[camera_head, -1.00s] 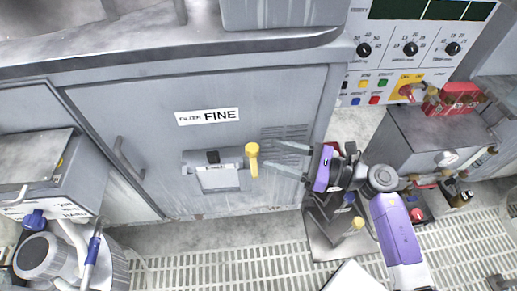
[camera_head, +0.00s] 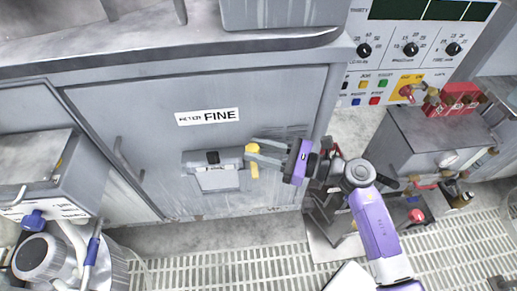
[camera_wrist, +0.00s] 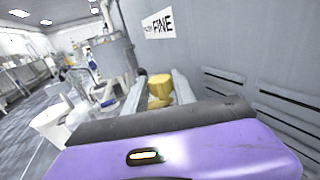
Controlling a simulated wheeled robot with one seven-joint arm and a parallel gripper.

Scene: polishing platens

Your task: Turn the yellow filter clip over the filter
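The yellow filter clip (camera_head: 254,171) sticks out at the right end of the grey filter holder (camera_head: 215,169) on the cabinet door, its handle hanging down. My gripper (camera_head: 250,152) reaches in from the right with its two fingers at the clip's upper end. In the wrist view the yellow clip (camera_wrist: 158,91) stands between the two spread fingers (camera_wrist: 162,92), with room beside it. The gripper looks open; I see no firm grip on the clip. The filter itself is not clearly visible behind the holder.
The cabinet door carries a FINE label (camera_head: 208,116) above the holder. A vent grille lies behind my gripper. A control panel (camera_head: 410,60) and a grey box unit (camera_head: 430,140) stand to the right. The door face left of the holder is clear.

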